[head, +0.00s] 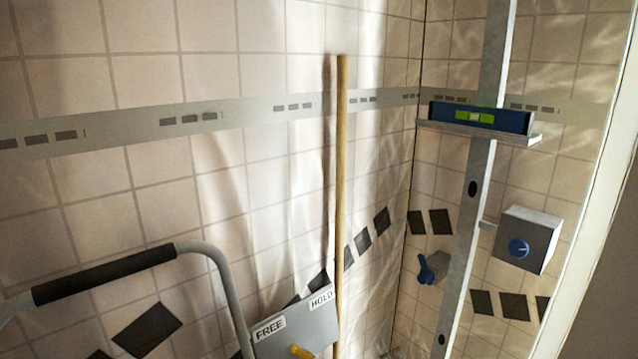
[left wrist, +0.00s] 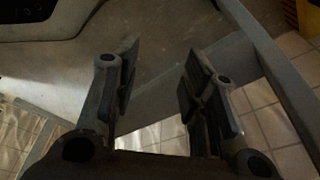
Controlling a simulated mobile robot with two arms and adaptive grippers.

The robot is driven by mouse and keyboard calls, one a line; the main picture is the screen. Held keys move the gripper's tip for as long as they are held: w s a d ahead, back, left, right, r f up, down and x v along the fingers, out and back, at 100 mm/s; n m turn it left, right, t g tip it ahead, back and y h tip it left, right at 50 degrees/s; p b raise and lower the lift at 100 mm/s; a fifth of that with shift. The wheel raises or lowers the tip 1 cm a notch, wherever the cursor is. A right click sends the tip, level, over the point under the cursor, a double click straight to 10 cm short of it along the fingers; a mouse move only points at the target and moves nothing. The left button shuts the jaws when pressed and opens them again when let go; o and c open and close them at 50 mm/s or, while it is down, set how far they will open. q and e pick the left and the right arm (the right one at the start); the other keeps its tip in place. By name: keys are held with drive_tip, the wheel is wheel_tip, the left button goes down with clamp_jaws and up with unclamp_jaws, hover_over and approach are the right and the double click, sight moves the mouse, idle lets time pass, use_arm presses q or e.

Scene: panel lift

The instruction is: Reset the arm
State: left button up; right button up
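No gripper shows in the head view. In the left wrist view my left gripper (left wrist: 157,85) is open, its two dark fingers wide apart with nothing between them. My right gripper is in neither view. I cannot tell which arm the task means.
A wooden pole (head: 341,190) stands upright against the tiled wall. On the right, a metal post (head: 481,160) carries a ledge with a blue spirit level (head: 480,117).

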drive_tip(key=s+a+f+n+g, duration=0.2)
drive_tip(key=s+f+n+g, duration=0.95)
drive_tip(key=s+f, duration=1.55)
use_arm(q)
drive_tip(key=s+a+r+g+p, duration=0.1)
drive_tip(key=s+a+p, duration=0.1)
drive_tip(key=s+p, duration=1.3)
drive_tip(key=shift+s+a+r, duration=0.25)
drive_tip(key=shift+a+r, duration=0.15)
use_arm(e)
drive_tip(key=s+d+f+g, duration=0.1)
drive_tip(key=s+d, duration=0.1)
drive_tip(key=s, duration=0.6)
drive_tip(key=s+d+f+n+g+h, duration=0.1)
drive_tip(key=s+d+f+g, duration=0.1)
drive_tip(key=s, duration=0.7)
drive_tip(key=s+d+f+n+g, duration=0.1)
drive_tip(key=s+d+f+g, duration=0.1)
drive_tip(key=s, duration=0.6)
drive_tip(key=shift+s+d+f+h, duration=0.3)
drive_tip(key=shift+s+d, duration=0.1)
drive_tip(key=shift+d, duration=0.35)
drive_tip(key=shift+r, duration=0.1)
